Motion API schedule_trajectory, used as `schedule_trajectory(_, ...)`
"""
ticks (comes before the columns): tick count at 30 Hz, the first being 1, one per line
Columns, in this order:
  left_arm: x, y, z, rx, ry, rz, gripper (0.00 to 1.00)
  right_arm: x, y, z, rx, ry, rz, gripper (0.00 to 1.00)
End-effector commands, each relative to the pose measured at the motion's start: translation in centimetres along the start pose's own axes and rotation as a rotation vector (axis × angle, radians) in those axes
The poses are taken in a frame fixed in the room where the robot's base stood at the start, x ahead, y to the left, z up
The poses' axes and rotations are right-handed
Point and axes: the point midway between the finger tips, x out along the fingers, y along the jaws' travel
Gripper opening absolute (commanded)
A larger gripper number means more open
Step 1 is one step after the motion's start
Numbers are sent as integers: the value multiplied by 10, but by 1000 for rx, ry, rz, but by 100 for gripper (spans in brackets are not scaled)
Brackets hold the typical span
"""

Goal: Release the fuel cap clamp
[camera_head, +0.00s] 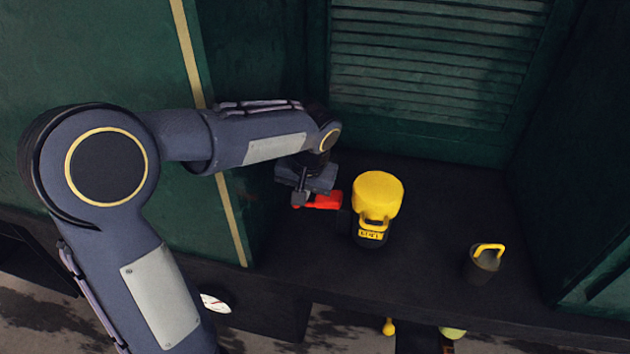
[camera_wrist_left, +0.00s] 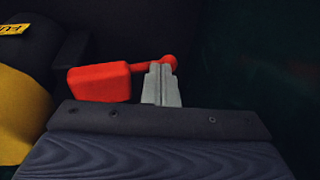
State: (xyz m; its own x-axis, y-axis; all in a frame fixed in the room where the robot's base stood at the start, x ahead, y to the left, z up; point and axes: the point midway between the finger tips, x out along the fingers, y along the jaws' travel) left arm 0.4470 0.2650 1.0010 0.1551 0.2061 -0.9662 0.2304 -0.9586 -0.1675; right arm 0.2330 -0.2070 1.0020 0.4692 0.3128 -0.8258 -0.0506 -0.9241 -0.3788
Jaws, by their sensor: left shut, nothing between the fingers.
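The fuel cap (camera_head: 377,192) is a yellow cylinder with a yellow label (camera_head: 371,236) and a dark base, standing on the dark ledge. Its yellow side also shows at the left edge of the left wrist view (camera_wrist_left: 20,120). A red clamp handle (camera_head: 324,201) lies just left of the cap. In the left wrist view the red handle (camera_wrist_left: 98,82) has a thick block end and a round knob end. My left gripper (camera_head: 300,198) is at the handle's left end. Its fingertips (camera_wrist_left: 161,82) are shut and empty, in front of the handle near the knob; contact is unclear. My right gripper is out of view.
A small dark bucket-like thing (camera_head: 482,264) with a yellow handle stands on the ledge (camera_head: 430,262) to the right. A louvred green panel (camera_head: 430,65) rises behind and green walls stand on both sides. The ledge between cap and bucket is clear.

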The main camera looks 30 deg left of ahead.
Motion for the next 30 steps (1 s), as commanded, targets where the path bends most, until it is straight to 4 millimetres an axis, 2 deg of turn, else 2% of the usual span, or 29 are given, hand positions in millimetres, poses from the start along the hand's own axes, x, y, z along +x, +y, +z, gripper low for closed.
schedule_trajectory(12,3,0,2,0,-7,-3,0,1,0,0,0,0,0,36)
schedule_trajectory(16,-2,0,2,1,-6,-2,0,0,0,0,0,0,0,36)
schedule_trajectory(25,-52,0,1,0,3,1,0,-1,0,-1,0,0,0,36)
schedule_trajectory(30,-72,0,1,0,1,-1,0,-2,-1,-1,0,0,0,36)
